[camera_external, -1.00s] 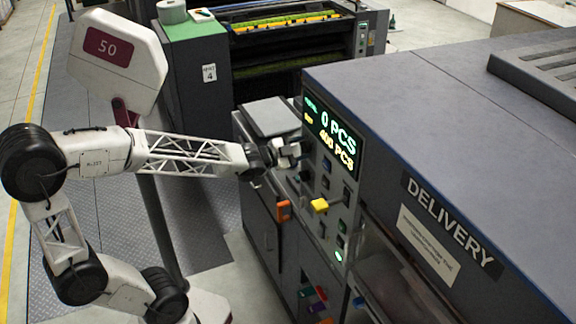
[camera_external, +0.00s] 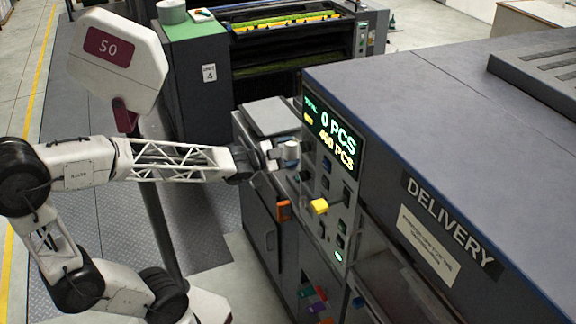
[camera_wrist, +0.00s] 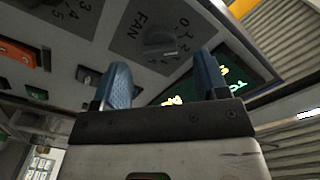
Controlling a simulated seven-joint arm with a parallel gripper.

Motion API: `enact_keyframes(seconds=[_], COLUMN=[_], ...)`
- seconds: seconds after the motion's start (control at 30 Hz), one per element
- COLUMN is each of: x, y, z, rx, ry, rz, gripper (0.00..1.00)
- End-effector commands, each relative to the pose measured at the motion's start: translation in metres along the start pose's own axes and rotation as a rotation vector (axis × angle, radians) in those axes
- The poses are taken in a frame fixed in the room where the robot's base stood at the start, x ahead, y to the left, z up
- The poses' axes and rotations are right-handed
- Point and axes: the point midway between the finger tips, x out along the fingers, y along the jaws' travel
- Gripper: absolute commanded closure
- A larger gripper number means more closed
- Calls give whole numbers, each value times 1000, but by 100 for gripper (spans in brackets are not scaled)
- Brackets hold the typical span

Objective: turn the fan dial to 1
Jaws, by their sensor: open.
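The fan dial (camera_wrist: 160,40) is a dark round knob on a grey plate marked FAN, with a numbered scale starting at 0 beside it, in the wrist view. I cannot tell which number it points to. My gripper (camera_wrist: 161,70) is open; its two blue fingers reach toward the panel, below the dial in the picture and apart from each other. I see nothing between them. I cannot make out the fan dial there.
A lit counter display (camera_external: 333,136) sits above the controls. A yellow knob (camera_external: 320,206) sticks out lower on the panel, and an orange handle (camera_external: 284,210) is to its left. Another numbered dial plate (camera_wrist: 72,14) is left of the fan plate in the wrist view.

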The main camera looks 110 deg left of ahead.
Motion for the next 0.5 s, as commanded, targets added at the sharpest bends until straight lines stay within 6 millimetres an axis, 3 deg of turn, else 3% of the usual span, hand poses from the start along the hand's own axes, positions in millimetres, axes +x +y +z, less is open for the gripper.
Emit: enact_keyframes(seconds=[0.2, 0.5], x=[-24, -38], y=[0, 0], z=[0, 0], rx=[0, 0], ry=[-1, -1], rz=[-1, 0], gripper=[33, 33])
